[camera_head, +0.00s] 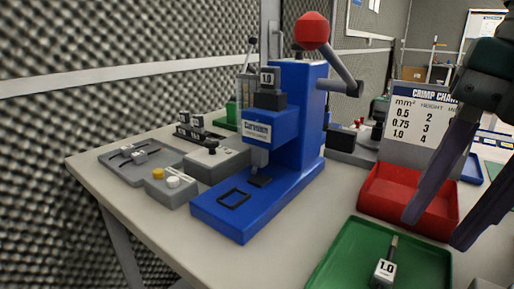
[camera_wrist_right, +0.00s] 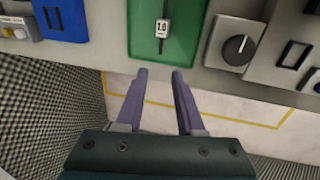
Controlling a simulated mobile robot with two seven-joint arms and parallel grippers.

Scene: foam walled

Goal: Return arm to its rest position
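My right gripper (camera_head: 445,200) comes in from the right edge in the head view, in front of the red bin and the crimp chart. Its two purple fingers are apart with nothing between them. In the right wrist view the gripper (camera_wrist_right: 158,75) is also open and empty, with its fingers pointing toward the table's front edge and the green tray. My left gripper is not in either view.
A blue press (camera_head: 290,120) with a red-knobbed lever stands on the table (camera_head: 130,185). A red bin (camera_head: 385,200) and a green tray (camera_head: 345,255) holding a tagged "1.0" piece (camera_head: 385,270) lie right of it. A crimp chart (camera_head: 418,110) stands behind the bin. Floor shows below the table edge.

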